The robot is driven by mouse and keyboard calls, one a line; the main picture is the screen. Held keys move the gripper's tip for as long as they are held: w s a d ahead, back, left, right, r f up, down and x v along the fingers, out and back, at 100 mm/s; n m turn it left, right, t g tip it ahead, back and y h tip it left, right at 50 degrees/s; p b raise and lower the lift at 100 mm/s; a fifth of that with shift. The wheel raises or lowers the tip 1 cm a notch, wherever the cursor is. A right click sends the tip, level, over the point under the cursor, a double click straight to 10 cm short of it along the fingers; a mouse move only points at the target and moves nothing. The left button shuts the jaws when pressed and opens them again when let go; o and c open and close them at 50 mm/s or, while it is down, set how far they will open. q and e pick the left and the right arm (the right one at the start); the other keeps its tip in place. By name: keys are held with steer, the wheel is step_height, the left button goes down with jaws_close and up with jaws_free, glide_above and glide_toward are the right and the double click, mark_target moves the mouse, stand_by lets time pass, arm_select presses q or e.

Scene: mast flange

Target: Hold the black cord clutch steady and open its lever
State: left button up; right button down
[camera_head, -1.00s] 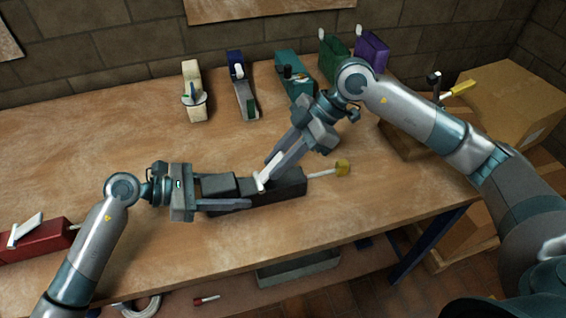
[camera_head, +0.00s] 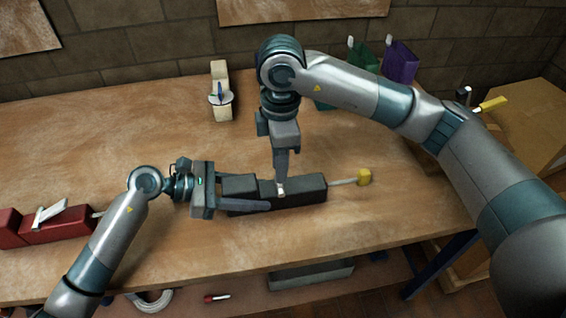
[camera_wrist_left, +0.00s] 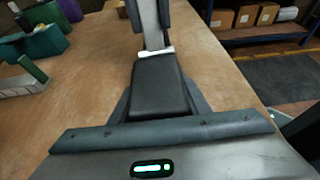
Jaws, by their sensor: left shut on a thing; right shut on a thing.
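The black cord clutch (camera_head: 308,190) lies on the workbench, with a pale cord and yellow end piece (camera_head: 364,177) out of its right end. My left gripper (camera_head: 262,196) is shut on the clutch body from the left; its far finger is mostly hidden. The left wrist view shows the black body (camera_wrist_left: 158,88) between the fingers. My right gripper (camera_head: 281,184) points down from above, shut on the white lever (camera_head: 281,191). Only a small part of the lever shows; the fingers hide the rest, so its exact angle is unclear.
A red clutch (camera_head: 60,229) with a white lever lies at the left front. A cream clutch (camera_head: 221,80), a green one (camera_head: 362,60) and a purple one (camera_head: 400,65) stand at the back. A cardboard box (camera_head: 535,120) is at right. The bench (camera_head: 130,130) is clear at back left.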

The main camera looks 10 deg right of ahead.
arm_select(q)
steer(key=shift+d, duration=0.1)
arm_select(e)
steer(key=shift+a+f, duration=0.1)
steer(key=c, duration=1.8)
jaws_free()
steer(key=shift+o, duration=1.4)
steer(key=shift+d, duration=0.2)
